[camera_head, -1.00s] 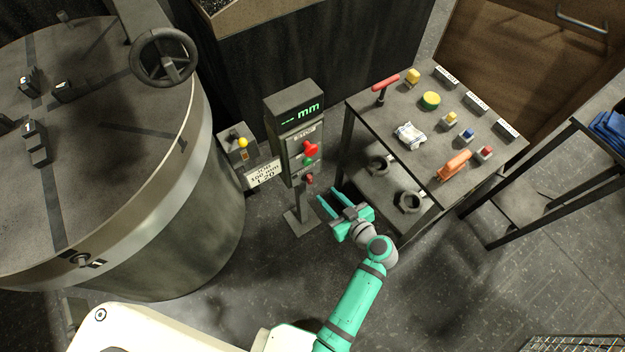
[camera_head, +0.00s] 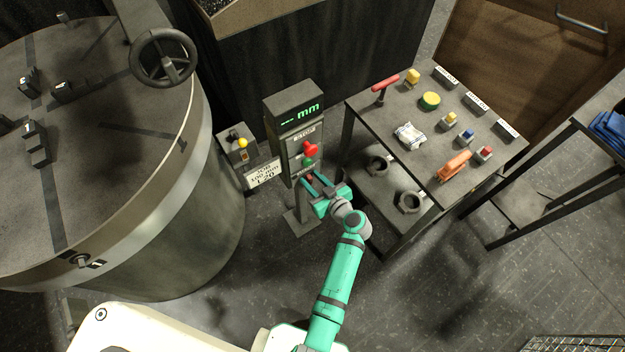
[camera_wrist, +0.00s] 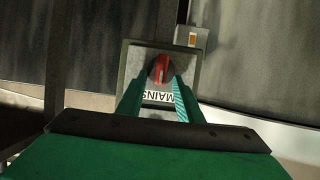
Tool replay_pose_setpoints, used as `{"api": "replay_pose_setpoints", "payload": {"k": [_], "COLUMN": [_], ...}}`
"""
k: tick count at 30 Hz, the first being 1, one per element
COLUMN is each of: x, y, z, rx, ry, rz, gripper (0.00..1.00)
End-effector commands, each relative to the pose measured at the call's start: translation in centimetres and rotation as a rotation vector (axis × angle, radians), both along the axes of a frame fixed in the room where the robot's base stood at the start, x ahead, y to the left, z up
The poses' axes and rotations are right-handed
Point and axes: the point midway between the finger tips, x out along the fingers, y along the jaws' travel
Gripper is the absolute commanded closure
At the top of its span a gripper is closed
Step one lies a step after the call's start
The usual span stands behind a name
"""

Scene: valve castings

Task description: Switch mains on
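The control post (camera_head: 296,140) stands beside the large round machine, its display reading "--- mm". The mains switch is a red knob on a grey plate labelled MAINS, seen upside down in the wrist view; the knob (camera_wrist: 160,70) lies between and slightly beyond my fingertips. In the head view my gripper (camera_head: 313,184) is at the lower front of the post and largely covers the knob. My gripper is open and empty, with its fingers (camera_wrist: 158,85) apart on either side of the knob's near end. Whether they touch it cannot be told.
A red button (camera_head: 310,148) and a green button (camera_head: 307,161) sit above on the post. A bench (camera_head: 395,160) with several controls is close on the right. The floor in front is clear.

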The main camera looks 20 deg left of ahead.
Motion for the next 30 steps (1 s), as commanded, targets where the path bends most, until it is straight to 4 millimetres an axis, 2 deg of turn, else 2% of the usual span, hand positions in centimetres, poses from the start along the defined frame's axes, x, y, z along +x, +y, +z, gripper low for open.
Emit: {"api": "replay_pose_setpoints", "payload": {"k": [5,9,22,30], "x": [-0.01,0.00,0.11,0.50], "y": [0.00,0.00,0.07,-0.13], "z": [0.00,0.01,0.01,0.00], "rx": [0.000,0.000,0.019,0.113], "ry": [0.000,0.000,0.025,0.144], "rz": [0.000,0.000,0.002,0.003], "gripper": [0.67,1.00,1.00,1.00]}}
